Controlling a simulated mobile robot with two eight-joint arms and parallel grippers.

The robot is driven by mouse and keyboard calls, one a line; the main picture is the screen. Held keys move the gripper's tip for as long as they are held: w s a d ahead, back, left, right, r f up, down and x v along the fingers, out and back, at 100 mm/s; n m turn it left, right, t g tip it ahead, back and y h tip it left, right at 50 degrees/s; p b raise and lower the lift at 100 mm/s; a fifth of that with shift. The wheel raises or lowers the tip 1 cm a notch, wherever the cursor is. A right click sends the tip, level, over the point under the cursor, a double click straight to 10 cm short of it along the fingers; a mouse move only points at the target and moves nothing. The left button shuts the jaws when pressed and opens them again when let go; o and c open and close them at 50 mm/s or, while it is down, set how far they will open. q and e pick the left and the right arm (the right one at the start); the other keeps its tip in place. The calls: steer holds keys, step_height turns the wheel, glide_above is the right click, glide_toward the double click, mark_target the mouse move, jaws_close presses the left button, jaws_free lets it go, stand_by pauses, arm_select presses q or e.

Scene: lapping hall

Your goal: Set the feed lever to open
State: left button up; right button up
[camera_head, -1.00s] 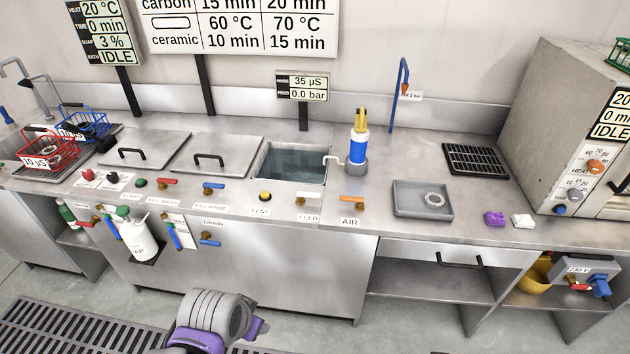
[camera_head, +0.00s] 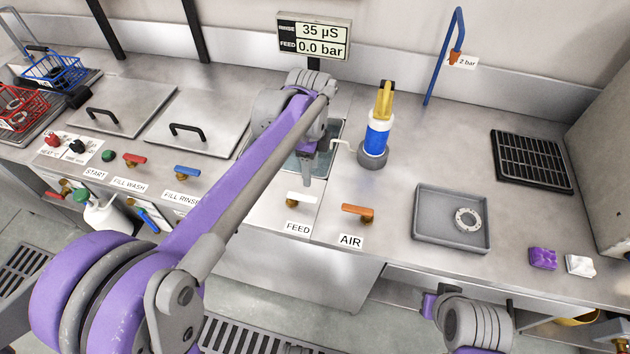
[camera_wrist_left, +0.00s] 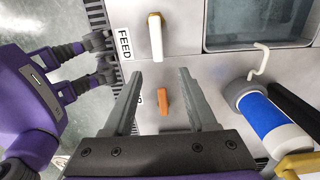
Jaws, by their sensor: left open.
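The feed lever (camera_head: 302,197) is a white handle on a brass stem, above the FEED label on the counter front. It lies about parallel to the counter edge, like the air lever. In the left wrist view the feed lever (camera_wrist_left: 155,36) is just beyond the fingertips. My left gripper (camera_head: 311,178) points down by the rinse basin, above and behind the lever in the head view. In the wrist view its fingers (camera_wrist_left: 160,73) are apart with nothing gripped. The display (camera_head: 314,39) reads FEED 0.0 bar. My right gripper cannot be made out.
The orange air lever (camera_head: 358,209) is right of the feed lever. A blue-and-white bottle (camera_head: 376,136) with a bent spout stands beside the basin. A grey tray (camera_head: 428,211) holds a ring. Red and blue fill levers are at left.

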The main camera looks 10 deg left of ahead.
mark_target(310, 198)
arm_select(q)
steer(key=f, duration=1)
steer(key=shift+s+f+b, duration=0.1)
steer(key=shift+s+b, duration=0.1)
steer(key=shift+b, duration=0.1)
jaws_close()
stand_by(1.0)
